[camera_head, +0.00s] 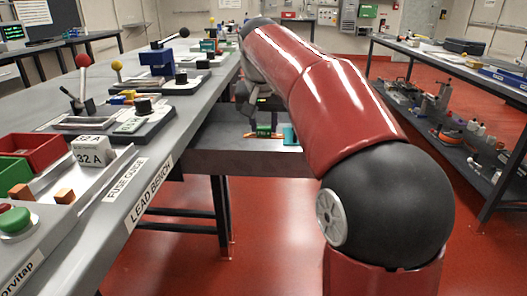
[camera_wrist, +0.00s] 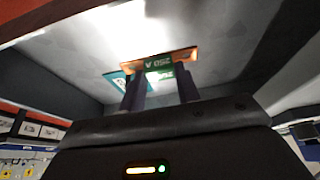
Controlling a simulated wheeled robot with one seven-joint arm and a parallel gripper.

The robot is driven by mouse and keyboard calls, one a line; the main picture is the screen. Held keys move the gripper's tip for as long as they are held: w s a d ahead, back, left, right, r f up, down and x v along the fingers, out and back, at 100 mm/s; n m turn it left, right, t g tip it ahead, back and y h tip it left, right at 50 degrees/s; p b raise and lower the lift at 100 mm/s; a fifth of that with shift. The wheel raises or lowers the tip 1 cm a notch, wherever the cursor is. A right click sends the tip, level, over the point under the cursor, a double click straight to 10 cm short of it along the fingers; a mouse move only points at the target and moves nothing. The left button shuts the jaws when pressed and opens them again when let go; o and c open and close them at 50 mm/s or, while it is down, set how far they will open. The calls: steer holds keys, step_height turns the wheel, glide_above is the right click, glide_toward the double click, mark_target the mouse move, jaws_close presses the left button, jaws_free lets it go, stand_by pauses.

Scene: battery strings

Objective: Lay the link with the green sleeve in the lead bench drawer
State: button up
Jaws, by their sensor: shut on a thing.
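The lead bench drawer (camera_head: 235,163) is pulled out from under the bench, and its grey inside shows. My gripper (camera_head: 264,112) points down into it. The gripper is shut on the link with the green sleeve (camera_head: 263,131), which has copper-coloured ends. In the wrist view the link (camera_wrist: 158,61) lies across the tips of my gripper (camera_wrist: 161,80), its sleeve marked 250 A. The link is within the drawer's outline, at or just above its floor; I cannot tell whether it touches. A teal piece (camera_head: 290,134) is in the drawer, close to the link's right end.
The lead bench top (camera_head: 190,90) carries a red bin (camera_head: 38,150), a 32 A block (camera_head: 92,151) and several lever fixtures. A second bench (camera_head: 455,65) with a loaded lower shelf stands right. The red floor between is clear.

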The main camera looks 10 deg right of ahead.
step_height(320, 180, down, 6)
steer(key=shift+r+b, duration=0.1)
steer(key=shift+b, duration=0.35)
steer(key=o, duration=1)
steer(key=p+v, duration=0.2)
steer(key=v, duration=1)
steer(key=s+f+n+t+y, duration=0.1)
steer(key=s+f+n, duration=0.2)
steer(key=s+f, duration=1.8)
steer(key=s, duration=0.3)
steer(key=shift+s+d+n, duration=0.2)
steer(key=shift+d+n, duration=0.1)
steer(key=shift+d, duration=0.05)
steer(key=shift+r, duration=0.1)
